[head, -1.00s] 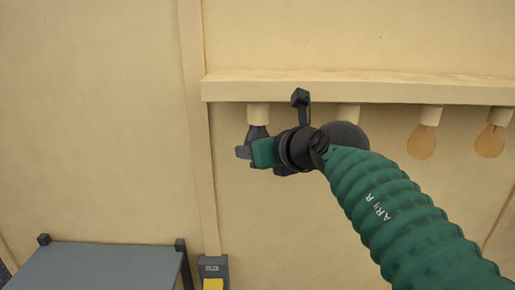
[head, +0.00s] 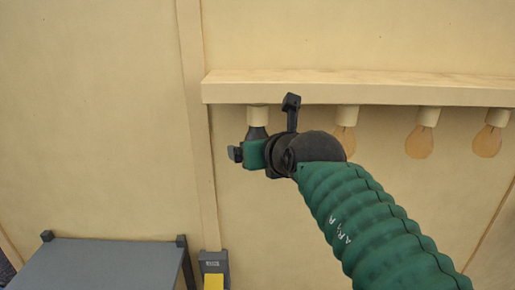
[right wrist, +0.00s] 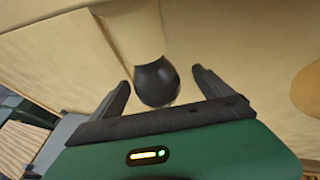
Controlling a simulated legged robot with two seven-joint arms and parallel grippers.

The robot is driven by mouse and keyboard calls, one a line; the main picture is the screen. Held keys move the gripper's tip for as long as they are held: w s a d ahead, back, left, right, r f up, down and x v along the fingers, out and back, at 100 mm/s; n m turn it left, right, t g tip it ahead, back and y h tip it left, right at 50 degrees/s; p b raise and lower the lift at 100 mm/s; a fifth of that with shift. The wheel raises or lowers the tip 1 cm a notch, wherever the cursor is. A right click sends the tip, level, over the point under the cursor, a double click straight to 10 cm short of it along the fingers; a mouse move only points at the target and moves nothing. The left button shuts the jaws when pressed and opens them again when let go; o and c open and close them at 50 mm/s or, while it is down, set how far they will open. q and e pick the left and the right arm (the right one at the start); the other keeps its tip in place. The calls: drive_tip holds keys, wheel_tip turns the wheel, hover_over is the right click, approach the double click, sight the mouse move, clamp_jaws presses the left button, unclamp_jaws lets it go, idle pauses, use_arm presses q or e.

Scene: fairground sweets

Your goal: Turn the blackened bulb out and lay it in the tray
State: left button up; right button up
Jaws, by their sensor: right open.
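The blackened bulb (head: 257,132) hangs from the leftmost socket (head: 258,115) under a cream ledge. In the right wrist view the dark, rounded bulb (right wrist: 157,84) lies between the two fingers, with visible gaps on both sides. My right gripper (right wrist: 161,82) is open around it; in the head view the gripper (head: 243,154) covers the bulb's lower part. A grey flat top (head: 100,268) with dark corner posts stands at lower left; I cannot tell whether it is the tray. My left gripper is not in view.
Several clear amber bulbs, one of them at the far right (head: 488,142), hang along the ledge (head: 400,92). My right forearm partly covers the nearest one. A grey box with a yellow face (head: 213,282) is at bottom centre. The wall between ledge and grey top is clear.

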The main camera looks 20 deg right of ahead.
idle(0.5)
drive_tip(key=shift+a+f+n+y+b, duration=0.2)
drive_tip(key=shift+n+y+b, duration=0.25)
drive_tip(key=shift+b, duration=0.65)
drive_tip(key=shift+d+n+y+b, duration=0.15)
drive_tip(key=shift+n+y+b, duration=0.2)
drive_tip(key=shift+y+b, duration=0.15)
drive_tip(key=shift+d+r, duration=0.1)
drive_tip(key=shift+r, duration=0.1)
drive_tip(key=shift+r+p, duration=0.1)
drive_tip(key=shift+p, duration=0.3)
drive_tip(key=shift+s, duration=0.1)
